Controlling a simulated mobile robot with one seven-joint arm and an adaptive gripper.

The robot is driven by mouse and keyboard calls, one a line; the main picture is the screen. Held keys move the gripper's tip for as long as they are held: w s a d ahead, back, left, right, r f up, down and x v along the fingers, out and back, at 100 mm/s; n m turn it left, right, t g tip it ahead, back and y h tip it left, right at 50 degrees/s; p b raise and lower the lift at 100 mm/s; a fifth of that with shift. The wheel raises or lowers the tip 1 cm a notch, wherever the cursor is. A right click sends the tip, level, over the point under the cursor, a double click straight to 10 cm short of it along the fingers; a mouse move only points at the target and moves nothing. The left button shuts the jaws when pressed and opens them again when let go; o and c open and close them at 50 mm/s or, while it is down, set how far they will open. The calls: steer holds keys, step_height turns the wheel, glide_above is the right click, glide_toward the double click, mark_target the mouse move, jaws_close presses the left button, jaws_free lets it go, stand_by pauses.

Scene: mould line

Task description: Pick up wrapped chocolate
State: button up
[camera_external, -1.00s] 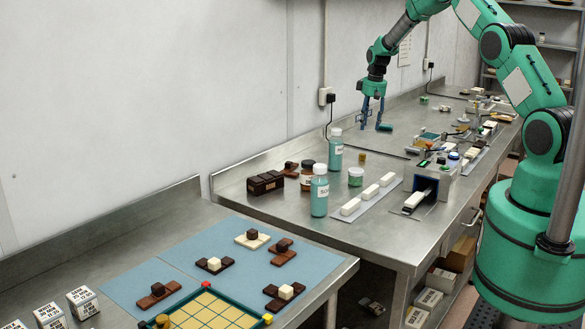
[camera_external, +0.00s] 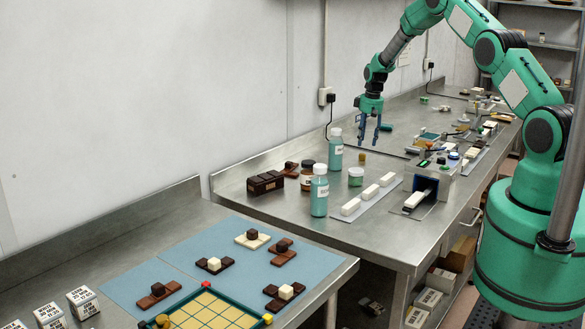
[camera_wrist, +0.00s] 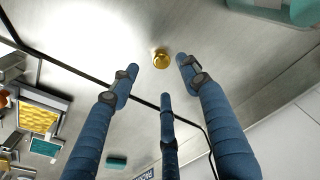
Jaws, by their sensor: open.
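The wrapped chocolate is a small round gold piece (camera_wrist: 161,58) on the steel bench. In the wrist view it shows between and just beyond the fingertips. My gripper (camera_external: 369,143) has blue fingers pointing down, just above and behind the gold piece in that picture. In the wrist view the fingers of my gripper (camera_wrist: 157,66) are spread with nothing between them. The gold piece appears untouched.
A teal block (camera_external: 386,127) lies behind the gripper. The bench close around the gold piece is bare.

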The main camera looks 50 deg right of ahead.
mark_target(363, 154)
steer(key=shift+w+f, duration=0.1)
steer(key=shift+f, duration=0.5)
steer(key=shift+f, duration=0.15)
steer(key=shift+w+f+p, duration=0.2)
steer(key=shift+f+p, duration=0.05)
steer(key=shift+f, duration=1)
steer(key=shift+w+f+p, duration=0.2)
steer(key=shift+f, duration=1)
steer(key=c, duration=0.9)
